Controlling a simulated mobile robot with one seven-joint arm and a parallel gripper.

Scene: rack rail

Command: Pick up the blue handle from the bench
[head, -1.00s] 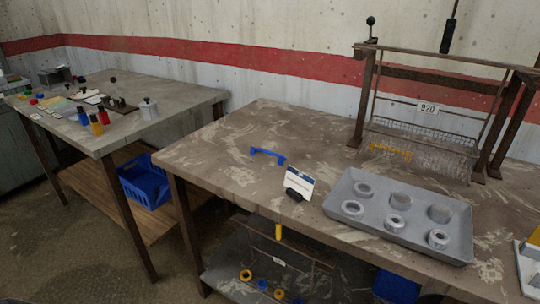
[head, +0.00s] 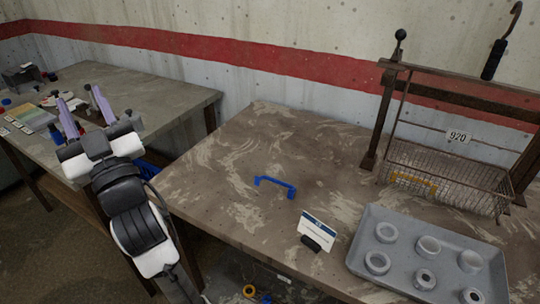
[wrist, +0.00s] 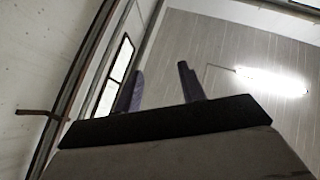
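The blue handle (head: 275,187) lies on the bare middle of the brown bench (head: 225,205) in the head view, with free surface around it. My gripper (head: 82,106) is raised at the left of the head view, in front of the grey table, well left of the handle and apart from it. Its two purple-grey fingers stand apart with nothing between them. In the wrist view the fingers (wrist: 162,88) point up at the wall and ceiling, and the handle is not seen there.
A white card on a black stand (head: 316,232) stands close to the handle. A grey tray (head: 362,240) of several rings is at the right. A rack with a wire basket (head: 440,160), tag 920 and a yellow handle (head: 414,183) stands behind. The left table (head: 170,100) holds small items.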

